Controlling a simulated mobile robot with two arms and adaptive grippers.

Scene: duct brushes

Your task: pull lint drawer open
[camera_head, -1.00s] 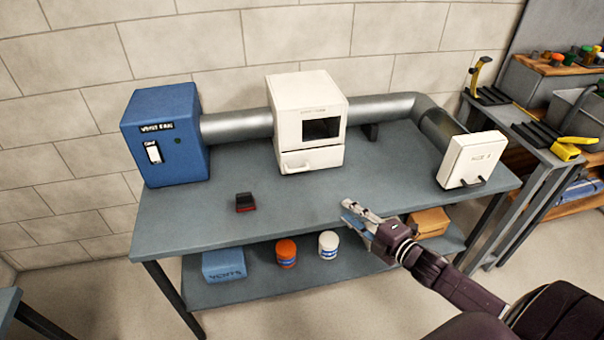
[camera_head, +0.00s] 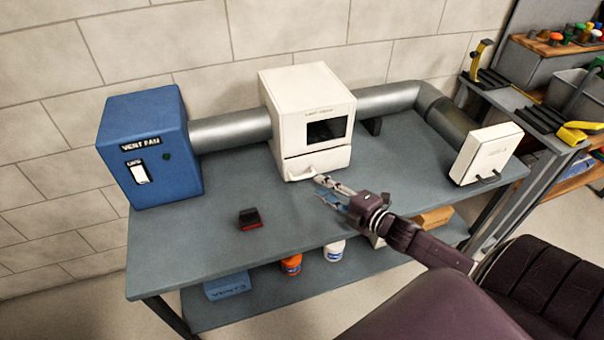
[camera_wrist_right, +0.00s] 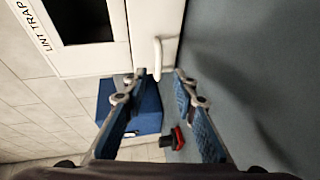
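The white lint trap box (camera_head: 308,110) stands on the grey table with a dark window in its front. Its lint drawer (camera_head: 315,163) is the lower front panel and looks shut. The drawer's handle (camera_wrist_right: 158,59) shows in the right wrist view, just ahead of and between my fingertips. My right gripper (camera_head: 322,186) is just in front of the drawer; in the right wrist view its two blue-padded fingers (camera_wrist_right: 157,84) are apart with nothing between them. I cannot tell whether a fingertip touches the handle. My left gripper is not in view.
A blue vent fan box (camera_head: 150,150) stands at the left, joined by a grey duct (camera_head: 232,130). A small black and red object (camera_head: 250,219) lies on the table (camera_head: 190,245). A white hinged-looking box (camera_head: 485,153) is at the right.

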